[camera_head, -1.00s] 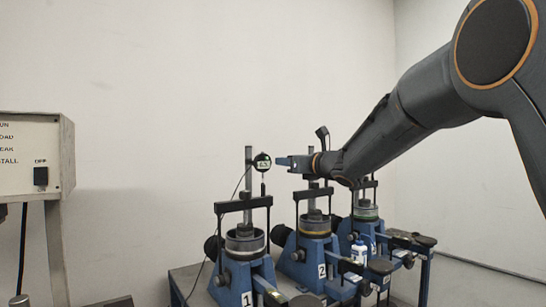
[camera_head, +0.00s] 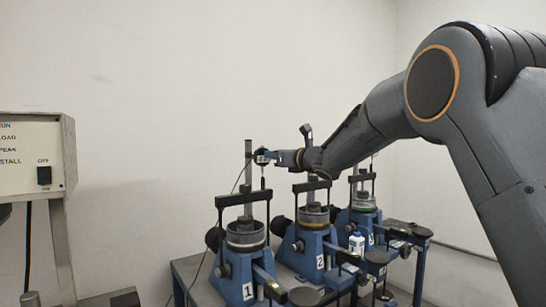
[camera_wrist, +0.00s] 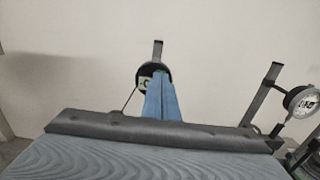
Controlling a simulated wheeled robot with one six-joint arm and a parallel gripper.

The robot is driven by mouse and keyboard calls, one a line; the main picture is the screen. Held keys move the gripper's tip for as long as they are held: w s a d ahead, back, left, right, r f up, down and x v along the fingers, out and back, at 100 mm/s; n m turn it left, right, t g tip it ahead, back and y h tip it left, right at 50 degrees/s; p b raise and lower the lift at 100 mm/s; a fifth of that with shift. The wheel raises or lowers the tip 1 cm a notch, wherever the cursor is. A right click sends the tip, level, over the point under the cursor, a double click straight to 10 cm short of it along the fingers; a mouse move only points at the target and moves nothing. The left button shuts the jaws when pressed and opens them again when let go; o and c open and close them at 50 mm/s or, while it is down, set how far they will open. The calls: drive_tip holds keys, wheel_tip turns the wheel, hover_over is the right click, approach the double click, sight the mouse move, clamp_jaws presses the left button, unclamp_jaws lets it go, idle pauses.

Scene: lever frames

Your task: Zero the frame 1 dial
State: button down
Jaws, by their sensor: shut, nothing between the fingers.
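The frame 1 dial (camera_head: 261,157) is a small dark round gauge with a pale face, on an upright post above the blue frame marked 1 (camera_head: 238,270). My gripper (camera_head: 276,157) reaches in from the right at dial height, its tips at the dial's right side. In the wrist view the shut blue fingers (camera_wrist: 160,76) overlap the right part of the dial (camera_wrist: 145,83), hiding some of its face. The reading is too small to make out. I cannot tell whether the fingertips touch the dial.
Frame 2 (camera_head: 313,247) and a third frame (camera_head: 360,222) stand to the right on the bench. Another dial (camera_wrist: 302,102) shows at the wrist view's right edge. A white bottle (camera_head: 357,243) stands among the frames. A control box (camera_head: 30,160) is at left.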

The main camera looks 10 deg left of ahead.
drive_tip(key=shift+w+a+r+b, duration=0.2)
drive_tip(key=shift+a+r+b, duration=0.25)
drive_tip(key=shift+b, duration=0.5)
drive_tip(key=shift+d+f, duration=0.1)
